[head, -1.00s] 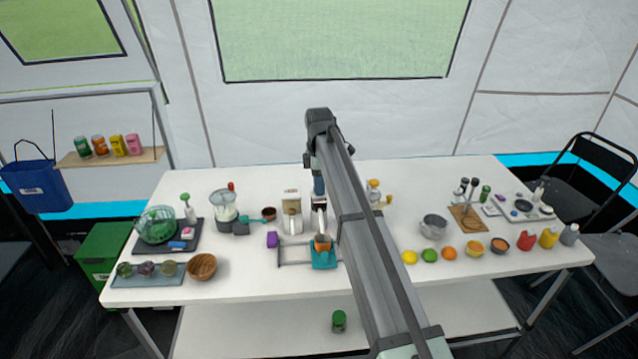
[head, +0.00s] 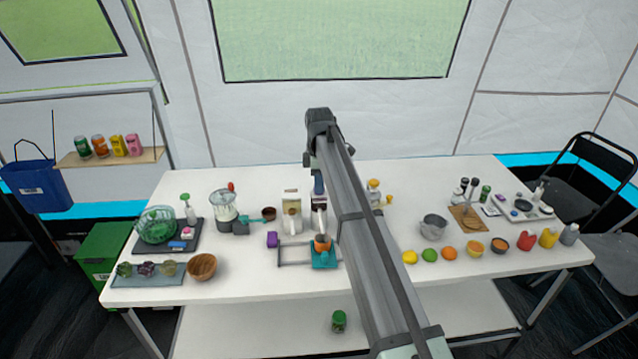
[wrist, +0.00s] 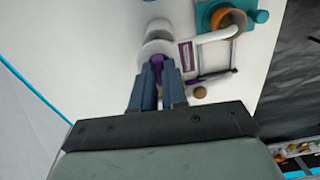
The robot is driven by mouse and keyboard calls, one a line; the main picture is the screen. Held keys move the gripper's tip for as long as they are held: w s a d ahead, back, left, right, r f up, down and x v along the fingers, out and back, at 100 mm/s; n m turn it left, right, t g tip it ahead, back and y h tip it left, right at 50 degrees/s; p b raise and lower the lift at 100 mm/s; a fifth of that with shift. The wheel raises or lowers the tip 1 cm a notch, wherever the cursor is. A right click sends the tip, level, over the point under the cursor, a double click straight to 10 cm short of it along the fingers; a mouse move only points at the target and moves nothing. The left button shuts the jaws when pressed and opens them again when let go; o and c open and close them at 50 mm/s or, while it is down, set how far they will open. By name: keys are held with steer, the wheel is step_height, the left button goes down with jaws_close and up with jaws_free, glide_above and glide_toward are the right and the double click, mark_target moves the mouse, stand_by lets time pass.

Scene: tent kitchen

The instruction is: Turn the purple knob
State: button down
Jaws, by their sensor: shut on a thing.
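The purple knob (wrist: 158,64) shows in the wrist view at the edge of a round white part (wrist: 156,47). My gripper (wrist: 159,76) is shut on the knob, with a dark blue finger on each side of it. The fingers cover part of the knob, so its turn angle is hard to tell. In the head view my gripper (head: 319,192) points down at the back middle of the table, by a small white appliance. My arm and gripper hide the knob there.
A teal stand (head: 324,260) with an orange cup (head: 322,242) is in front of my gripper. A purple block (head: 272,239) and a cream-coloured appliance (head: 292,212) are to the left. Fruit and a metal bowl (head: 433,226) stand to the right.

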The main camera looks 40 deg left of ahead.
steer(key=m, duration=0.8)
steer(key=shift+m, duration=0.3)
steer(key=m, duration=0.4)
steer(key=shift+m, duration=2.1)
steer(key=c, duration=1.2)
jaws_free()
steer(key=shift+o, duration=0.2)
steer(key=shift+r, duration=0.15)
step_height(320, 180, up, 14)
steer(key=shift+f, duration=0.2)
